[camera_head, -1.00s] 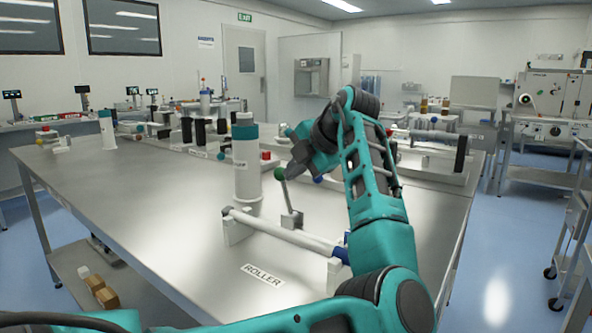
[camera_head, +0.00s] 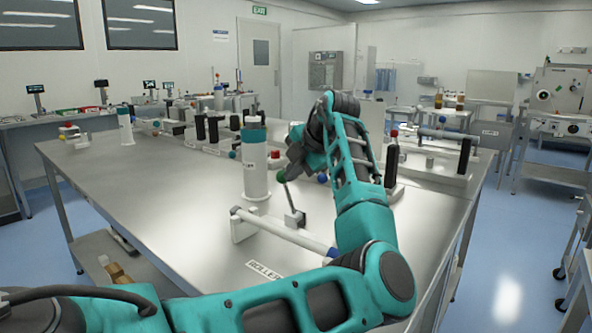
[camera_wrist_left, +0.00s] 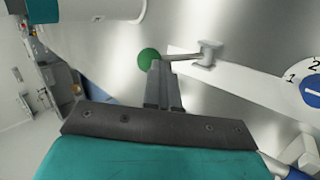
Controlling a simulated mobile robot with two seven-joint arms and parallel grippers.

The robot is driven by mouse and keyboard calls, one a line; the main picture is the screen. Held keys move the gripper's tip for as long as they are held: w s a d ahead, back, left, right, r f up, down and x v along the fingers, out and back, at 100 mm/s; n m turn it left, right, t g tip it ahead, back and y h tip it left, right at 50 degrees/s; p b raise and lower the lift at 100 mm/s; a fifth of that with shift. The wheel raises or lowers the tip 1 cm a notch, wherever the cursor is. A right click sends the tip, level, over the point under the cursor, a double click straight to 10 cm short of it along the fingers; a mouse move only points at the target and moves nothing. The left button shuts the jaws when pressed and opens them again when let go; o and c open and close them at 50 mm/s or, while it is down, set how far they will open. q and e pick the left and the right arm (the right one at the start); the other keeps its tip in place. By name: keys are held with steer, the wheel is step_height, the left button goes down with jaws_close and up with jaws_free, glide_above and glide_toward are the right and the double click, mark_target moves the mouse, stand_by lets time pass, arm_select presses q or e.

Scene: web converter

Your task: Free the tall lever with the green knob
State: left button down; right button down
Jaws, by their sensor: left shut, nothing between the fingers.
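The tall lever (camera_head: 289,197) rises at a tilt from a small block on the steel table, its green knob (camera_head: 282,176) at the top. In the left wrist view the green knob (camera_wrist_left: 149,59) shows just beyond the fingertips, with the metal rod (camera_wrist_left: 178,57) running right to its block (camera_wrist_left: 208,54). My left gripper (camera_head: 288,170) is shut and empty, right at the knob; its fingers (camera_wrist_left: 160,72) also show in the wrist view. I cannot tell whether they touch the knob. My right gripper is not in view.
A white roller (camera_head: 285,231) on stands lies in front of the lever, by a ROLLER label (camera_head: 265,270). A tall white canister with teal bands (camera_head: 255,176) stands close behind the lever, to its left.

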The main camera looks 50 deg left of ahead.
arm_select(q)
steer(key=shift+s+a, duration=0.15)
steer(key=shift+a, duration=0.15)
steer(key=p+v, duration=0.1)
steer(key=v, duration=1.2)
steer(key=shift+d+p, duration=0.25)
steer(key=shift+p, duration=0.15)
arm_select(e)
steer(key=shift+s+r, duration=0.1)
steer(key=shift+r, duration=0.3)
arm_select(q)
steer(key=shift+w, duration=0.2)
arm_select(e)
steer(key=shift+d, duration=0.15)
